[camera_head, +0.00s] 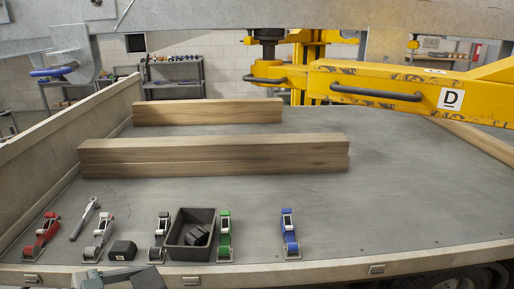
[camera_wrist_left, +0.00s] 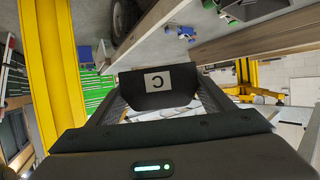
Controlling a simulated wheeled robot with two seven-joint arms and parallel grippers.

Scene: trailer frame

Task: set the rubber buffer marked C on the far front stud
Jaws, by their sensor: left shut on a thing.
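The black rubber buffer marked C (camera_wrist_left: 158,88) fills the middle of the left wrist view, its white label upside down there. My left gripper (camera_wrist_left: 158,104) is shut on it, with a dark finger on either side. In the head view, a grey and black shape (camera_head: 122,278) at the bottom edge may be part of my left gripper or its load; I cannot tell. My right gripper is in neither view. I cannot make out the far front stud in either view.
Timber beams (camera_head: 215,155) lie across the grey bed (camera_head: 390,190). Near its front edge are coloured clamps (camera_head: 289,233), another black block (camera_head: 123,250) and a black bin (camera_head: 180,240) holding dark pieces. A yellow arm marked D (camera_head: 400,85) reaches over the bed from the right.

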